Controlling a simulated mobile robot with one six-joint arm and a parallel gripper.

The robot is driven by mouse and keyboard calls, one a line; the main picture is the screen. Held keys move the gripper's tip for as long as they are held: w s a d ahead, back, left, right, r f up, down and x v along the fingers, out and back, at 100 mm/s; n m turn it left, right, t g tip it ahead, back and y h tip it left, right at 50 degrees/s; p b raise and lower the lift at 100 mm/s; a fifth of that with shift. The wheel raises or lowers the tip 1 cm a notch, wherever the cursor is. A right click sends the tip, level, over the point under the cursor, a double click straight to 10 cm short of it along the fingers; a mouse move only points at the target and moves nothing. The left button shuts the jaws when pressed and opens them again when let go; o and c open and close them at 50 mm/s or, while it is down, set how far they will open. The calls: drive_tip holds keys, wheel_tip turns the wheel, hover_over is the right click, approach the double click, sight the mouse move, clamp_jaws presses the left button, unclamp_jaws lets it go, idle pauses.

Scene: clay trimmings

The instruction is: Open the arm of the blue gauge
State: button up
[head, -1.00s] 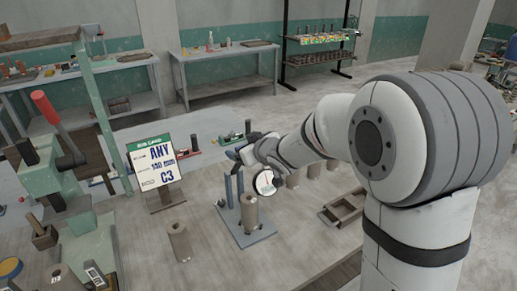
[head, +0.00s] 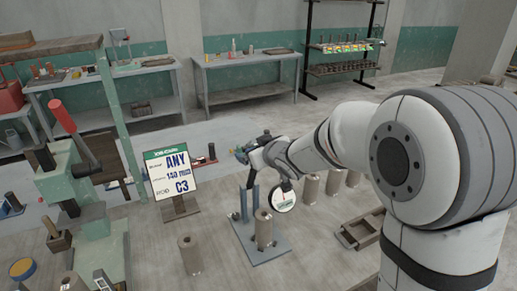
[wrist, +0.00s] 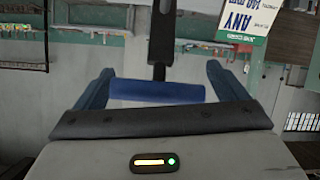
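The blue gauge stands on the floor-level worktop in the head view, with a flat blue-grey base (head: 268,252) and two upright blue posts (head: 254,202). A round white dial (head: 283,196) is at its upper right. A brown clay cylinder (head: 263,230) stands on the base. My gripper (head: 243,152) is above the posts, and its wrist partly hides the top of the gauge. In the wrist view my two blue fingers (wrist: 158,82) are spread wide. A blue bar (wrist: 155,92) lies between them; whether it belongs to the gauge or is gripped is unclear.
A sign (head: 172,174) on a stand is left of the gauge. A green press with a red lever (head: 62,117) stands further left. Clay cylinders stand nearby, one at the front left (head: 190,255). A wooden tray (head: 360,228) lies to the right.

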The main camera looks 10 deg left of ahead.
drive_tip(key=shift+o, duration=0.8)
drive_tip(key=shift+a+f, duration=0.15)
drive_tip(key=shift+d, duration=0.2)
drive_tip(key=v, duration=0.7)
drive_tip(key=shift+s+r, duration=0.25)
drive_tip(key=shift+s, duration=0.05)
drive_tip(key=shift+d, duration=0.1)
drive_tip(key=s+d+f+m+g+h+b, duration=0.1)
drive_tip(key=s+d+m+h, duration=0.25)
drive_tip(key=d, duration=0.45)
drive_tip(key=s+d+f+m+g+h+b, duration=0.1)
drive_tip(key=s+d+f+m+h, duration=0.1)
drive_tip(key=s+d+h, duration=0.45)
drive_tip(key=s+d+f+m+g+y, duration=0.1)
drive_tip(key=s+d+f+g, duration=0.1)
drive_tip(key=s, duration=0.6)
drive_tip(key=s+d+f+m+g+y+b, duration=0.1)
drive_tip(key=s+d+f+m+g, duration=0.1)
drive_tip(key=s, duration=0.6)
drive_tip(key=shift+s+d+f+g+y, duration=0.2)
drive_tip(key=shift+d+f+g+y, duration=0.3)
drive_tip(key=shift+g, duration=0.4)
